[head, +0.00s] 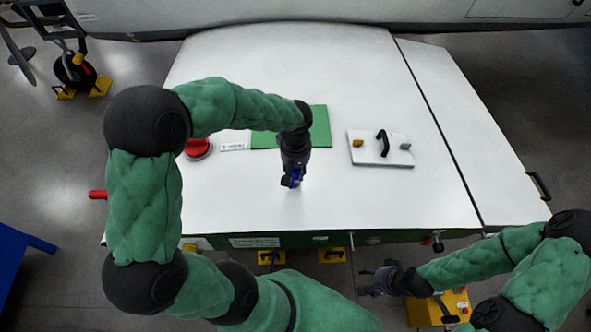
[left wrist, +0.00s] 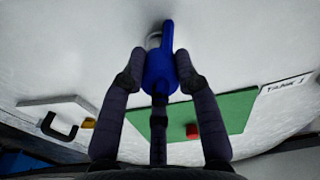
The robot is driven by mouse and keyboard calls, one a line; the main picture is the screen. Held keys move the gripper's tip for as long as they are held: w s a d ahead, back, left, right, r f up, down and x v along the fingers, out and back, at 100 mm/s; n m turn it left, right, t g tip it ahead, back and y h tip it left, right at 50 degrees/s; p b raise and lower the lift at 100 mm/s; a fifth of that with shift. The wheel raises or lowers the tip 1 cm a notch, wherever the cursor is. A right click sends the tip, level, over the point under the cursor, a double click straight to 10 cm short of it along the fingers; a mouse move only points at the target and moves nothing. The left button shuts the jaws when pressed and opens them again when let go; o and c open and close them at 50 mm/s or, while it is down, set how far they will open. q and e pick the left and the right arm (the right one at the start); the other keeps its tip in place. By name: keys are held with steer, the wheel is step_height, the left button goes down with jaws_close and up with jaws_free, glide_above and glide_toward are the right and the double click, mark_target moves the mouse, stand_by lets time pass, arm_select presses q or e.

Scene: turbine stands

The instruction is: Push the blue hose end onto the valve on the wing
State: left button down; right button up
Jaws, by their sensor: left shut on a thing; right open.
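My left gripper (head: 292,184) is shut on the blue hose end (head: 296,175), low over the white wing (head: 400,205). In the left wrist view, the hose end (left wrist: 160,72) sits between both fingers, with a narrow blue part pointing up the picture. A round silver-grey piece, apparently the valve (left wrist: 153,40), shows just behind it, mostly hidden. I cannot tell whether the hose end touches the valve or sits on it. In the head view the gripper hides the valve. My right gripper (head: 374,283) is open and empty, below the wing's front edge.
A green mat (head: 320,128) lies behind the left gripper, with a label (head: 235,140) and a red cap (head: 198,148) to its left. A white plate with a black handle (head: 382,145) lies to the right. A yellow box (head: 440,309) stands near the right gripper.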

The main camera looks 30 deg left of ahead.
arm_select(q)
steer(key=shift+s+d+f, duration=0.15)
steer(key=shift+s+f, duration=0.25)
steer(key=shift+f, duration=0.2)
steer(key=c, duration=1.2)
jaws_free()
steer(key=o, duration=0.4)
steer(key=shift+w+f, duration=0.1)
steer(key=shift+w, duration=0.05)
steer(key=shift+c, duration=0.2)
steer(key=shift+w, duration=0.25)
steer(key=shift+o, duration=0.8)
steer(key=shift+s+r, duration=0.1)
steer(key=shift+r, duration=0.15)
steer(key=shift+r, duration=0.15)
